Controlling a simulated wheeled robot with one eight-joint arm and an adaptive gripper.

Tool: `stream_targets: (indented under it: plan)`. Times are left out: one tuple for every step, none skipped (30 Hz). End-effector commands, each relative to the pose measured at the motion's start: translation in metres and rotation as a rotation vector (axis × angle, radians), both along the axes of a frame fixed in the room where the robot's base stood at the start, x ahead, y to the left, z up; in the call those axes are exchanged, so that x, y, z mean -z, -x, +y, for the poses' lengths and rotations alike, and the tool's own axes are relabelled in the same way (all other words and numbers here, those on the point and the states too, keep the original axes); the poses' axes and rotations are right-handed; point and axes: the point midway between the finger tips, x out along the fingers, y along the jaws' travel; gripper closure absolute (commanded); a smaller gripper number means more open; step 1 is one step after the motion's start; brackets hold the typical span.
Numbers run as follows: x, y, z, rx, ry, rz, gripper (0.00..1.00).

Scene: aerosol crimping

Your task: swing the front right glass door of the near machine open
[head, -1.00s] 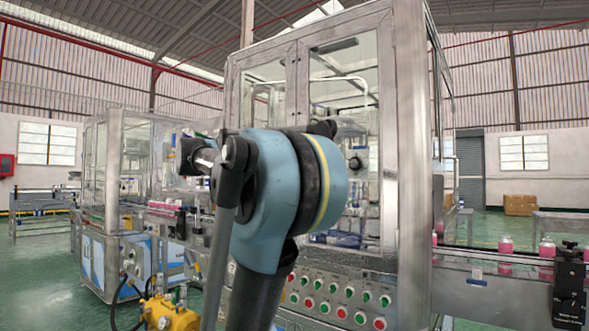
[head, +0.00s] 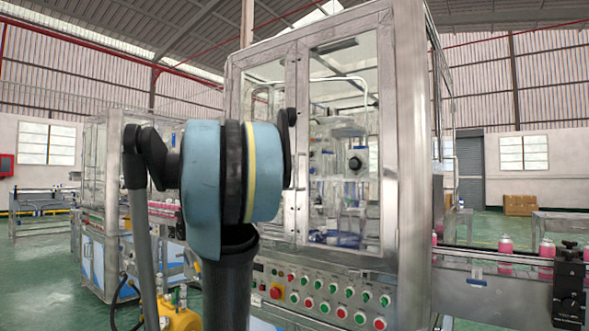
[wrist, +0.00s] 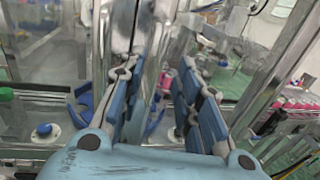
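The near machine (head: 409,170) has a framed front right glass door (head: 345,108), which looks closed and flush with the front in the head view. Its left edge is partly covered by my blue arm joint. My gripper (wrist: 160,78) is hidden behind my arm in the head view. In the wrist view its two blue-and-black fingers stand apart, pointing at the machine front. A shiny upright metal bar (wrist: 151,65) lies in line with the gap between them. I cannot tell whether it is the door's handle or frame, or whether the fingers touch it.
A button panel (head: 325,300) runs below the door. A conveyor with pink cans (head: 505,243) leaves the machine at right, with a black device (head: 569,285) beside it. Another glass-sided machine (head: 98,180) stands at left, with yellow equipment (head: 180,318) in front.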

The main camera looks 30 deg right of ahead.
Motion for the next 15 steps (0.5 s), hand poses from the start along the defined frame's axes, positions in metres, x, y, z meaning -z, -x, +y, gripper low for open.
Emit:
stream_targets:
  plan:
    - [0.000, -0.001, -0.007, 0.004, 0.000, 0.000, 0.69]
    - [0.000, -0.002, -0.011, 0.004, 0.000, 0.000, 0.69]
    - [0.000, -0.003, -0.016, 0.003, 0.000, 0.000, 0.69]
    - [0.000, -0.003, -0.019, 0.004, 0.000, 0.000, 0.69]
    - [0.000, -0.004, -0.023, 0.004, 0.000, 0.000, 0.69]
    - [0.000, -0.005, -0.028, 0.003, 0.000, 0.000, 0.69]
    - [0.000, -0.005, -0.032, 0.004, 0.000, 0.000, 0.69]
    - [0.000, -0.006, -0.036, 0.004, 0.000, 0.000, 0.69]
    - [0.000, -0.008, -0.041, 0.003, 0.000, 0.000, 0.69]
    - [0.000, -0.008, -0.045, 0.004, 0.000, 0.000, 0.69]
    - [0.000, -0.009, -0.048, 0.004, 0.000, 0.000, 0.69]
    - [0.000, -0.010, -0.053, 0.003, 0.000, 0.000, 0.69]
    - [0.000, -0.010, -0.056, 0.003, 0.000, 0.000, 0.69]
    - [0.000, -0.011, -0.060, 0.004, 0.000, 0.000, 0.69]
    - [0.000, -0.012, -0.064, 0.003, 0.000, 0.000, 0.69]
